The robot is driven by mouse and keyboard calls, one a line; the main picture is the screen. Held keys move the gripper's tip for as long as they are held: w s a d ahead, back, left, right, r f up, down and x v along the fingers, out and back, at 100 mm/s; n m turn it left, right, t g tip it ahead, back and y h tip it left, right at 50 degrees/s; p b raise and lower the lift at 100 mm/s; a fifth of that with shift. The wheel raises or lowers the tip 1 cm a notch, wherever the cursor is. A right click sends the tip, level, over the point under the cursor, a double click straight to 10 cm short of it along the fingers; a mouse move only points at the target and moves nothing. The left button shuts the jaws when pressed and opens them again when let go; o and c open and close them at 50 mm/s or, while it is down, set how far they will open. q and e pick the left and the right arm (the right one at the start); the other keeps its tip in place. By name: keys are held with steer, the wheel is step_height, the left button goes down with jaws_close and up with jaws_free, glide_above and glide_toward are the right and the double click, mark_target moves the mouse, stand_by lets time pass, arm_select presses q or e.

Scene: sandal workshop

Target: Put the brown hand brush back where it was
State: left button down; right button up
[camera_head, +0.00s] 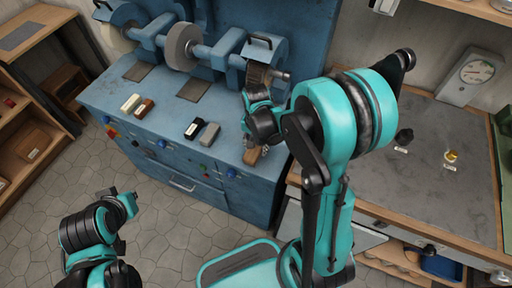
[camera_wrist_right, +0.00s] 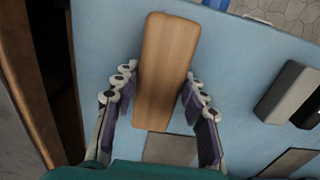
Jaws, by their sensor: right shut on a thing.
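The brown hand brush shows its light wooden back (camera_wrist_right: 167,65) in the right wrist view, long and round-cornered. It lies between the two fingers of my right gripper (camera_wrist_right: 160,105), which is shut on its sides. In the head view my right gripper (camera_head: 258,146) is low over the right end of the blue bench, and a small part of the brush (camera_head: 251,157) shows below it. The bristles are hidden. I cannot tell whether the brush touches the bench.
The blue bench (camera_head: 165,125) carries grinding wheels (camera_head: 183,47) along its back. A white block (camera_head: 130,102), a brown block (camera_head: 144,108), a black block (camera_head: 194,128) and a grey block (camera_head: 208,135) stand on it. A grey-topped table (camera_head: 440,200) with a scale (camera_head: 470,78) is right.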

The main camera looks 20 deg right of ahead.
steer(key=shift+r, duration=0.1)
steer(key=shift+f, duration=0.2)
steer(key=o, duration=1)
steer(key=shift+r, duration=0.1)
steer(key=shift+r, duration=0.25)
step_height(320, 180, up, 11)
steer(key=p, duration=0.4)
steer(key=s+a+r+n+t, duration=0.1)
steer(key=s+r+n+t, duration=0.1)
steer(key=s+n, duration=0.1)
steer(key=s+a+r+n+t, duration=0.1)
steer(key=s+r+n+t, duration=0.1)
steer(key=s+r+n, duration=0.1)
steer(key=s+a+r+n+t, duration=0.1)
steer(key=s+r+n+t, duration=0.2)
steer(key=shift+s+a+r+n, duration=0.1)
steer(key=shift+s+a+n, duration=0.15)
steer(key=shift+a+n, duration=0.1)
